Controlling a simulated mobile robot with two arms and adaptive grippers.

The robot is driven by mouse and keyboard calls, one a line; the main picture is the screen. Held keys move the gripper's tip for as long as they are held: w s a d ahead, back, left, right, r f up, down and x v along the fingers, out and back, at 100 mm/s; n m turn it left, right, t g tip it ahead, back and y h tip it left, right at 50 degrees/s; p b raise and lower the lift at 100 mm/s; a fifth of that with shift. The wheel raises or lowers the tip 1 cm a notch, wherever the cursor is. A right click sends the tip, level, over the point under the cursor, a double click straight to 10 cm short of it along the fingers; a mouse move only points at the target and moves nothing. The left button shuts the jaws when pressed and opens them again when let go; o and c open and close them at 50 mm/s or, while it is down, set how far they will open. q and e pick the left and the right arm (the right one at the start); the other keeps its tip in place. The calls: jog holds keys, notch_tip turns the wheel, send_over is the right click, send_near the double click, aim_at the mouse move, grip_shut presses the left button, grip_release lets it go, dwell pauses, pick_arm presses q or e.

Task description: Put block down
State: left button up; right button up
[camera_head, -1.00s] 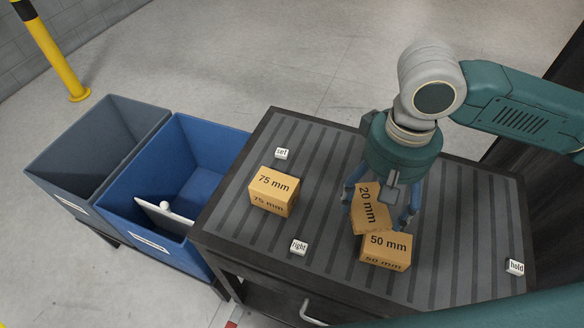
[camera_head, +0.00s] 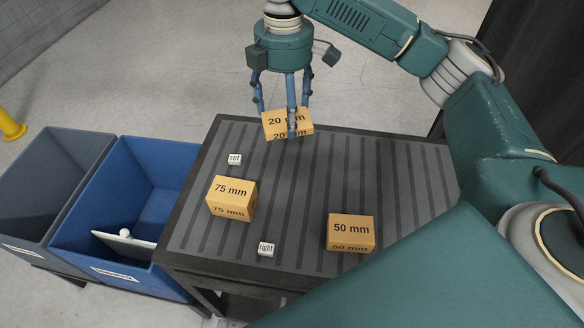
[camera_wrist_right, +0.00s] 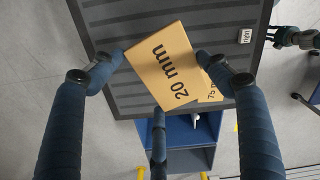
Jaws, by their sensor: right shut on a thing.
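My right gripper (camera_head: 287,118) is shut on the 20 mm block (camera_head: 274,122), a tan box with black lettering. It holds the block above the back part of the ribbed dark table (camera_head: 330,160). In the right wrist view the 20 mm block (camera_wrist_right: 163,66) sits between the blue fingers (camera_wrist_right: 160,75). The 75 mm block (camera_head: 231,198) and the 50 mm block (camera_head: 351,232) rest on the table. The 75 mm block (camera_wrist_right: 211,88) is partly hidden behind the held block in the wrist view.
White labelled cubes stand on the table: "set" (camera_head: 234,159) and "right" (camera_head: 266,249). A blue bin (camera_head: 150,205) and a grey bin (camera_head: 50,190) stand left of the table. The table's middle and back right are clear.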

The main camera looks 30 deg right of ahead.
aim_at(289, 166)
jog(key=n, duration=0.1)
jog(key=w+d+n, duration=0.1)
jog(key=shift+w+r+n, duration=0.3)
jog(key=shift+r, duration=0.05)
pick_arm(q)
jog(key=r+p, duration=0.1)
jog(key=p, duration=0.1)
jog(key=r+p, duration=0.1)
jog(key=r, duration=0.1)
jog(key=shift+s+r+p, duration=0.3)
jog(key=shift+s+p, duration=0.05)
pick_arm(e)
jog(key=f, duration=0.6)
jog(key=f+n, duration=0.1)
jog(key=f, duration=0.6)
jog(key=w+d+f+n, duration=0.1)
jog(key=f, duration=0.5)
jog(key=shift+f, duration=0.35)
jog(key=shift+s+f, duration=0.1)
jog(key=o, duration=1.2)
pick_arm(q)
notch_tip(289, 166, down, 3)
jog(key=b, duration=0.3)
pick_arm(e)
notch_tip(289, 166, up, 12)
jog(key=shift+r, duration=0.15)
